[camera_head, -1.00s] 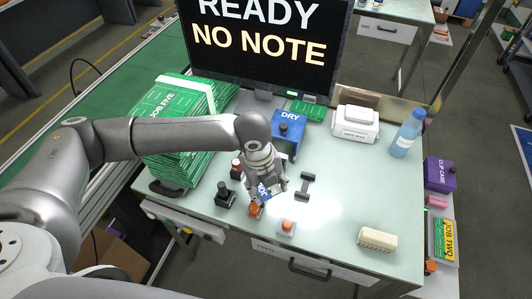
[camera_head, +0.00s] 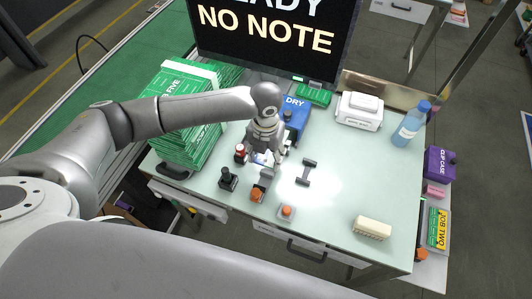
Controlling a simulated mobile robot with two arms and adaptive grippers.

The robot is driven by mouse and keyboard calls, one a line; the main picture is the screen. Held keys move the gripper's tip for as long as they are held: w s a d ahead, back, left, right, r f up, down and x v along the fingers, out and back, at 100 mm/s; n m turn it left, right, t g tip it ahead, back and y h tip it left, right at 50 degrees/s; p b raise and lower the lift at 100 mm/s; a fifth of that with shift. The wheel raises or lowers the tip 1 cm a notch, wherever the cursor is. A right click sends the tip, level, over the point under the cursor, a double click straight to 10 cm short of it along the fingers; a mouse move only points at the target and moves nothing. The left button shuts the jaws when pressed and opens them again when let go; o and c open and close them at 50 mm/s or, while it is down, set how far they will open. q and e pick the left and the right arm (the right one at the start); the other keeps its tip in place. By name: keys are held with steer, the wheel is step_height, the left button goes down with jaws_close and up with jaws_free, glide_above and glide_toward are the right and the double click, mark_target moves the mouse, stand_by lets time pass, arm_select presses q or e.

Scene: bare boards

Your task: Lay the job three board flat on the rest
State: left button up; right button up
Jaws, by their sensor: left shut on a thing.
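My left gripper (camera_head: 265,160) is over the middle of the pale bench (camera_head: 335,205), its fingers pointing down. It is shut on a small blue and white piece (camera_head: 262,158), mostly hidden by the fingers; its lettering cannot be read. A dark H-shaped stand (camera_head: 306,172), which looks like the rest, is empty on the bench just right of the gripper. No board with a readable job three label shows. A stack of green boards (camera_head: 186,125) marked job five stands at the left. My right gripper is not in view.
A blue DRY box (camera_head: 295,115) stands close behind the gripper. A black knob (camera_head: 227,179) and orange buttons (camera_head: 286,211) stand nearby. A cream block (camera_head: 371,227), a white box (camera_head: 358,111) and a bottle (camera_head: 411,124) are at the right. The bench's right middle is clear.

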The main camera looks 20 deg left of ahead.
arm_select(q)
steer(key=shift+w+r+p, duration=0.1)
steer(key=shift+p, duration=0.2)
step_height(320, 180, down, 7)
steer(key=b, duration=0.4)
steer(key=shift+f, duration=0.7)
steer(key=shift+f+b, duration=0.4)
steer(key=shift+b, duration=0.05)
steer(key=o, duration=1.2)
step_height(320, 180, up, 12)
steer(key=shift+a+r, duration=0.1)
